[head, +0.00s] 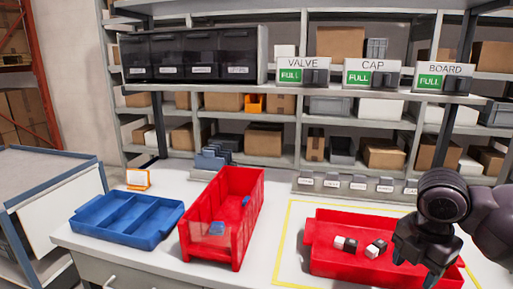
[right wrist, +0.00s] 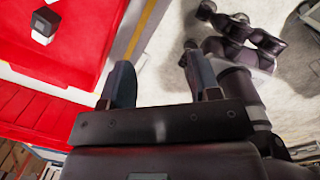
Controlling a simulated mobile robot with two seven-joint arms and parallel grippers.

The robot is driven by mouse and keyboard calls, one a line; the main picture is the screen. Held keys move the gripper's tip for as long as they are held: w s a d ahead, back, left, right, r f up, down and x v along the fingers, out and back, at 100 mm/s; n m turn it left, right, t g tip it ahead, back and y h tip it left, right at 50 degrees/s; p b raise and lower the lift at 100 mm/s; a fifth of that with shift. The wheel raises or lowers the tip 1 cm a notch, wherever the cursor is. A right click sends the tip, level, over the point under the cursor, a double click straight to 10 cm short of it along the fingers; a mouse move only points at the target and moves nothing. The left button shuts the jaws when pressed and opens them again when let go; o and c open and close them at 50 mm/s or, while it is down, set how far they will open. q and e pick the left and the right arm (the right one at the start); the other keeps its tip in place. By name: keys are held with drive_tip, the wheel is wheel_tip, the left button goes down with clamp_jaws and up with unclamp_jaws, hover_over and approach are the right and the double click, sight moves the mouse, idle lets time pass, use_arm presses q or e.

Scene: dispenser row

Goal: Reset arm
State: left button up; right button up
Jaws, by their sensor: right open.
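My right gripper (head: 414,264) is at the right of the head view, above the right part of the shallow red tray (head: 330,221). In the right wrist view my right gripper (right wrist: 162,76) shows two fingers spread apart, with nothing between them. Two small black-and-white pieces lie in the tray, a left one (head: 346,244) and a right one (head: 376,248), clear of the gripper in the head view. My left gripper is in neither view.
A tall red bin (head: 190,243) with small blue pieces and an empty-looking blue divided tray (head: 125,219) stand on the white table. Behind are shelves with VALVE (head: 303,75), CAP (head: 371,76) and BOARD (head: 441,78) dispensers marked FULL. A blue-edged cart (head: 50,185) stands left.

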drive_tip(key=s+a+f+m+y, duration=0.1)
drive_tip(key=s+a+f+m, duration=0.2)
drive_tip(key=f, duration=0.3)
drive_tip(key=s+a+f+m+t+y, duration=0.1)
drive_tip(key=s+a+f+m, duration=0.1)
drive_tip(key=s+f, duration=0.3)
drive_tip(key=s+a+f+m+y, duration=0.1)
drive_tip(key=s+a+f+m, duration=0.15)
drive_tip(key=f, duration=0.35)
drive_tip(key=s+d+f+m+h, duration=0.2)
drive_tip(key=s+d+f+m, duration=0.1)
drive_tip(key=s+m, duration=0.55)
drive_tip(key=s+d+f+m+h, duration=0.1)
drive_tip(key=s+d+f+m, duration=0.15)
drive_tip(key=s+m, duration=0.55)
drive_tip(key=w+f+n+t, duration=0.2)
drive_tip(key=w+f+t, duration=0.6)
drive_tip(key=t, duration=0.1)
drive_tip(key=shift+w+a+f+y, duration=0.15)
drive_tip(key=shift+w+a+y, duration=0.15)
drive_tip(key=shift+a, duration=0.05)
